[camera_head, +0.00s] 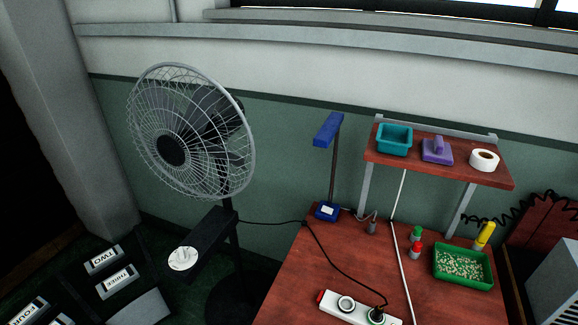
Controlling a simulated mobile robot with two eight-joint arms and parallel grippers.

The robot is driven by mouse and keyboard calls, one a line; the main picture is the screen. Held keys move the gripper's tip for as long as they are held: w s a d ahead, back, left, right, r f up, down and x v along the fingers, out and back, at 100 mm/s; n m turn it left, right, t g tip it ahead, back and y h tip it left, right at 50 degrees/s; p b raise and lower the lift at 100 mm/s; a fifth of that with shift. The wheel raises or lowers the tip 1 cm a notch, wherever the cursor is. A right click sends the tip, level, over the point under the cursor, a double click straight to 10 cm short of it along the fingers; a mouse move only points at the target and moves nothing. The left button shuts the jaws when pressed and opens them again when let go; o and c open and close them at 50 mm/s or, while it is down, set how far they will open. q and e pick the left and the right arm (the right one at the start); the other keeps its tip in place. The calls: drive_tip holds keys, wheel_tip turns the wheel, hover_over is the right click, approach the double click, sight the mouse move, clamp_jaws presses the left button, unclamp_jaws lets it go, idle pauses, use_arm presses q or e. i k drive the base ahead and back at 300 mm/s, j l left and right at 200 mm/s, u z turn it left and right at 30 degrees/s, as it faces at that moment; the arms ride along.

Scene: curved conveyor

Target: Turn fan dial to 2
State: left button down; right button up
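A standing fan (190,131) with a grey wire cage and dark hub is at the left, in front of the green wall. A black control arm (211,232) sticks out from its stand. At the near end of that arm is a round white dial (183,258). The dial's markings are too small to read, so I cannot tell its setting. Neither of my grippers shows in the head view.
Labelled plates TWO (103,260) and THREE (117,281) lie at the lower left. A red-brown table (290,285) holds a white power strip (350,309), a blue lamp (328,130), small bottles and a green tray (438,273). A shelf (400,163) stands behind. A black cord runs from fan to strip.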

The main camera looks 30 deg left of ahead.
sight(182, 255)
drive_tip(key=u, duration=1.55)
